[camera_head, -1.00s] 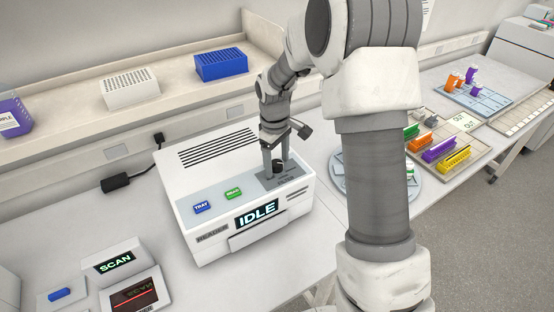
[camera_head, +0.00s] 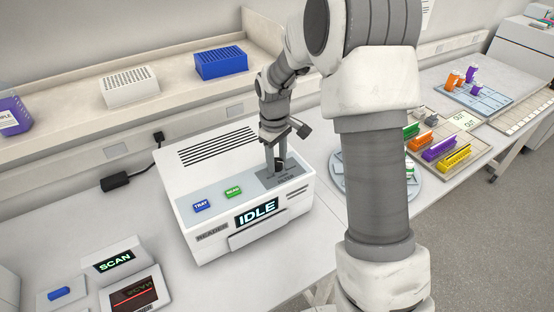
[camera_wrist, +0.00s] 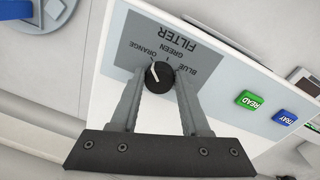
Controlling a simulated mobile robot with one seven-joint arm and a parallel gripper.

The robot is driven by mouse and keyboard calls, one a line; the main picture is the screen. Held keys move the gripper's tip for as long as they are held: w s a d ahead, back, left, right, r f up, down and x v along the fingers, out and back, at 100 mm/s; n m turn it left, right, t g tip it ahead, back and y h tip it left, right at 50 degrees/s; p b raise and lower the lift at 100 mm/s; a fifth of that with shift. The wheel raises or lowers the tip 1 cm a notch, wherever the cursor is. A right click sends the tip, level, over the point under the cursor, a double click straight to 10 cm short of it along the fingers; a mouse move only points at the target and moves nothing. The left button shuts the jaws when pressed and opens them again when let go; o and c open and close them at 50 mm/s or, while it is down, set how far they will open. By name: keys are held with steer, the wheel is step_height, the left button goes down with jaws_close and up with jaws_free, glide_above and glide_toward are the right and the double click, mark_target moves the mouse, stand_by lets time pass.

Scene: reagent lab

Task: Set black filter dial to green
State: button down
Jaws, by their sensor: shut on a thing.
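The black filter dial (camera_wrist: 160,76) is a round knob with a white pointer line, on a grey panel (camera_wrist: 125,52) marked FILTER, with ORANGE, GREEN and BLUE around the knob. In the wrist view the pointer leans to the upper left; I cannot tell for sure whether it points at ORANGE or between ORANGE and GREEN. My gripper (camera_wrist: 161,79) is shut on the dial, one finger on each side. In the head view the dial (camera_head: 280,166) is partly hidden by my gripper (camera_head: 275,167), on top of the white reader (camera_head: 205,230), whose screen reads IDLE.
A green READ button (camera_head: 233,191) and a blue TRAY button (camera_head: 202,205) are on the reader's top, left of my gripper. A scanner (camera_head: 132,294) stands front left. Racks with coloured items (camera_head: 440,150) lie to the right, past my arm. A shelf runs behind.

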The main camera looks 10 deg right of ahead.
steer(key=m+b, duration=0.2)
steer(key=m, duration=0.2)
steer(key=shift+w+a+m, duration=0.1)
steer(key=shift+m, duration=0.2)
steer(key=m+b, duration=0.1)
steer(key=m, duration=0.3)
steer(key=shift+m, duration=0.3)
steer(key=shift+r, duration=0.1)
steer(key=shift+c, duration=1.9)
jaws_free()
steer(key=shift+g, duration=0.3)
step_height(320, 180, up, 17)
steer(key=a, duration=0.1)
steer(key=shift+r+b, duration=0.15)
steer(key=shift+b, duration=0.2)
